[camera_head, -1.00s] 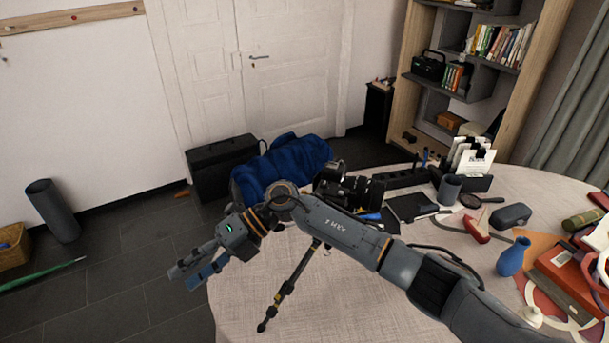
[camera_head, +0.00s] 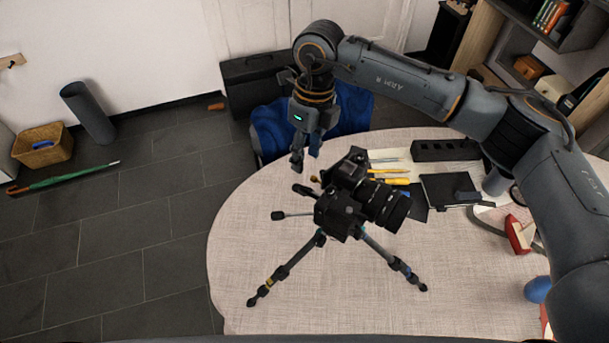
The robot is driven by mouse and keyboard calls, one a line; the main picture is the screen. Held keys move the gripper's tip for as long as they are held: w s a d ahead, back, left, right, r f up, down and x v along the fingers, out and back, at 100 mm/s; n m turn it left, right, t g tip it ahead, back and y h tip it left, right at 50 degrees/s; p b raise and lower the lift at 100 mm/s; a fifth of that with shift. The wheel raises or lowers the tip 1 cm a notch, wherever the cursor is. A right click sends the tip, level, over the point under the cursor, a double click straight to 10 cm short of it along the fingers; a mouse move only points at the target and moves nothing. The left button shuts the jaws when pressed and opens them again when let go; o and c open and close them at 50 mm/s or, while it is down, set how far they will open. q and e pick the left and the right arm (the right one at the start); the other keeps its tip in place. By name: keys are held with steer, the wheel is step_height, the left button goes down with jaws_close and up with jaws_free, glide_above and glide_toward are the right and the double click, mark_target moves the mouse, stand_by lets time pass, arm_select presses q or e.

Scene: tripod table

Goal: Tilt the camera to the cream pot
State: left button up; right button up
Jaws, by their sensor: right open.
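The black camera (camera_head: 385,205) sits on a small tripod (camera_head: 290,270) on the table, its lens facing right and slightly down. A handle with a dark knob (camera_head: 278,216) sticks out to the left of the tripod head, and another dark handle (camera_head: 303,190) shows just above it. My right gripper (camera_head: 305,162) hangs pointing down, open and empty, above and left of the camera, apart from it in the picture. My left gripper is not in view.
The round table (camera_head: 250,215) has clear cloth at the front and left. Screwdrivers (camera_head: 390,176), a black holder (camera_head: 445,150), a dark notebook (camera_head: 450,188) and a red object (camera_head: 519,234) lie behind and right.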

mark_target(303, 186)
steer(key=f+p, duration=0.1)
steer(key=f, duration=0.2)
steer(key=f+p, duration=0.1)
steer(key=f, duration=0.2)
steer(key=s+f+p, duration=0.1)
steer(key=f, duration=0.2)
steer(key=shift+a+f, duration=0.3)
steer(key=shift+a, duration=0.05)
steer(key=shift+f, duration=0.15)
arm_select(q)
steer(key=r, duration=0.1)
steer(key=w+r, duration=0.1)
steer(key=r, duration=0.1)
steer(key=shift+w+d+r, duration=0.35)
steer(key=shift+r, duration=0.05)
arm_select(e)
steer(key=shift+f, duration=0.1)
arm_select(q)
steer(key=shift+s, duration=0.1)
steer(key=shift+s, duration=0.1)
arm_select(e)
jaws_close()
